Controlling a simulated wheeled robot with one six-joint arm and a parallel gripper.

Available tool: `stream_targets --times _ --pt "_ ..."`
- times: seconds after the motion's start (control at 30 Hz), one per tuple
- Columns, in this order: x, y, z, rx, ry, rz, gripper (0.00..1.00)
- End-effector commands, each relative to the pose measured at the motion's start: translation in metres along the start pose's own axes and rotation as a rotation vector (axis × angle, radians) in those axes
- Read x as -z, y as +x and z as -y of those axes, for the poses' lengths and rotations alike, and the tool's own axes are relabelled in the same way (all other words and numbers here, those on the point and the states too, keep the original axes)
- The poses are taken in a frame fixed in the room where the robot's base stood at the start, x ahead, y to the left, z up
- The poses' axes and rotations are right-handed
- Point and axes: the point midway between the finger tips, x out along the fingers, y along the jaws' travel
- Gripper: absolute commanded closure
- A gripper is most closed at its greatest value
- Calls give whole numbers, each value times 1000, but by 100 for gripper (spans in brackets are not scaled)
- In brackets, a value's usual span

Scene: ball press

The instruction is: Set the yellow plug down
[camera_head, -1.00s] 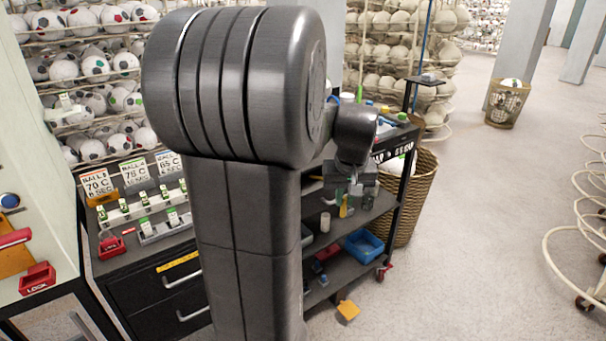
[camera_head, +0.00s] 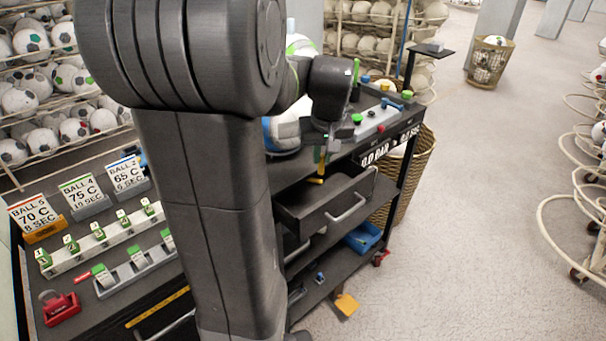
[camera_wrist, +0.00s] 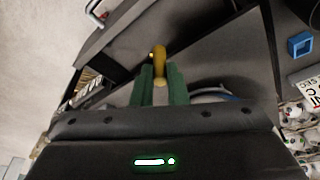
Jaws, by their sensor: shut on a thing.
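The yellow plug (camera_head: 321,168) hangs below my gripper (camera_head: 326,148) in the head view. In the wrist view, my gripper (camera_wrist: 159,82) has its green fingers shut on the yellow plug (camera_wrist: 159,55), whose end sticks out past the tips. In the head view the plug is in front of the cart's upper part, over or close to the open drawer (camera_head: 335,213). I cannot tell whether the plug touches anything under it. My arm hides part of the cart.
The cart's top holds a grey panel with coloured knobs (camera_head: 380,124). A blue bin (camera_head: 362,238) sits on a lower shelf. A wicker basket (camera_head: 412,170) stands behind the cart. Ball cards (camera_head: 80,193) and a counter are at left. The floor at right is partly clear.

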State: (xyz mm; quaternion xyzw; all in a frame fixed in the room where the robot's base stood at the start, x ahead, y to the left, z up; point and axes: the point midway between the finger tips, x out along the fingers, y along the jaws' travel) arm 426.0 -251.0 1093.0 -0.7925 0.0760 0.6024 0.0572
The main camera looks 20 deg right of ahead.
Motion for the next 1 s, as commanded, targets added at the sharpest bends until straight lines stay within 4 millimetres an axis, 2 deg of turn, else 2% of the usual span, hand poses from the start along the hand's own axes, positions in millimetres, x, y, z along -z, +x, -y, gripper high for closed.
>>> stream_targets --times 0.1,0.2,0.37,0.57,1.0 --pt "-8 24 0 2 0 7 100" --pt "-12 38 0 2 0 4 100" --pt "-15 53 0 2 1 4 100" --pt "-23 79 0 1 1 3 100" --pt "-25 88 0 0 0 1 100"
